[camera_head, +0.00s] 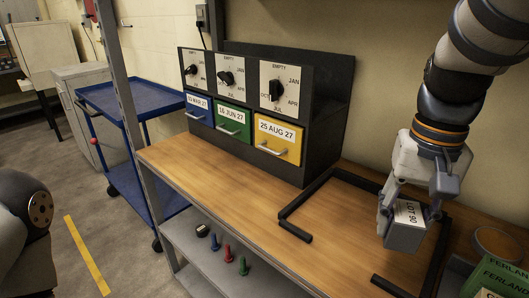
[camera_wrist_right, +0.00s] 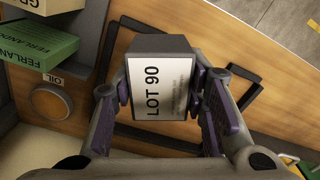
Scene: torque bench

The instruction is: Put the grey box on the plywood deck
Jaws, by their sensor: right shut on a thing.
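The grey box (camera_head: 405,233) has a white label reading LOT 90. It is between the fingers of my right gripper (camera_head: 409,208), which is shut on it. In the right wrist view the box (camera_wrist_right: 160,45) sits between the purple finger pads of the gripper (camera_wrist_right: 163,95), label facing the camera. The plywood deck (camera_head: 230,178) is the wooden bench top. The box is over its right part, within the area bounded by black corner strips; I cannot tell whether it touches the wood. My left gripper is not in view.
Black strips (camera_head: 296,230) edge the area around the box. A dark cabinet (camera_head: 322,130) with dials and blue, green and yellow drawers stands at the back. Green boxes (camera_head: 497,279) and a round OIL item (camera_wrist_right: 50,103) are close by. The deck before the drawers is clear.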

